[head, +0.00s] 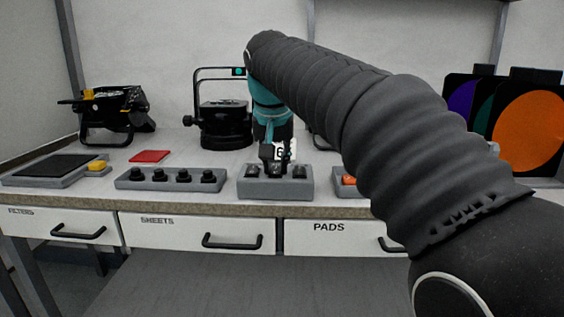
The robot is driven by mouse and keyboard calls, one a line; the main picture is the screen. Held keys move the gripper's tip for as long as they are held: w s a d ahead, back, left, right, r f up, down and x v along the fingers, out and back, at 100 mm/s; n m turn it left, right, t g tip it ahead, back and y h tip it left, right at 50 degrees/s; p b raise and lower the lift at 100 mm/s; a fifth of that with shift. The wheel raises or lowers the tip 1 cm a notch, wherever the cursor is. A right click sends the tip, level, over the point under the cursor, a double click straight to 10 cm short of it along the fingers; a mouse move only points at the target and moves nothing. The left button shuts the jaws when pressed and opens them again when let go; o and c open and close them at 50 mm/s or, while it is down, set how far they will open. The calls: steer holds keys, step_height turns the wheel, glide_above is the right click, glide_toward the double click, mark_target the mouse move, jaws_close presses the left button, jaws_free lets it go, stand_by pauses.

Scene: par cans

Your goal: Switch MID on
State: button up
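A grey switch box (274,187) stands near the front edge of the bench, with a row of dark switches on top. No MID label is readable on it, and the state of the switches is too small to tell. My gripper (268,158) points down over the middle of this box, its dark fingers at or just above the middle switch. I cannot tell whether they touch it. The fingers hide part of the middle switch, and their opening is not clear. A white tag with a dark figure shows just behind the fingers.
A grey box with several black knobs (171,180) stands left of the switch box. A box with an orange button (348,181) is to the right, partly behind my arm. Par cans (223,127) (117,113) stand behind. A red sheet (150,156) lies flat.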

jaws_close()
steer(key=g+p, duration=0.1)
steer(key=p, duration=0.3)
steer(key=shift+w+r, duration=0.15)
steer(key=shift+r, duration=0.25)
steer(key=shift+w+g+p, duration=0.1)
steer(key=shift+g+p, duration=0.3)
steer(key=shift+p, duration=0.25)
steer(key=shift+w+f+g, duration=0.2)
steer(key=shift+f+g, duration=0.15)
steer(key=shift+g, duration=0.25)
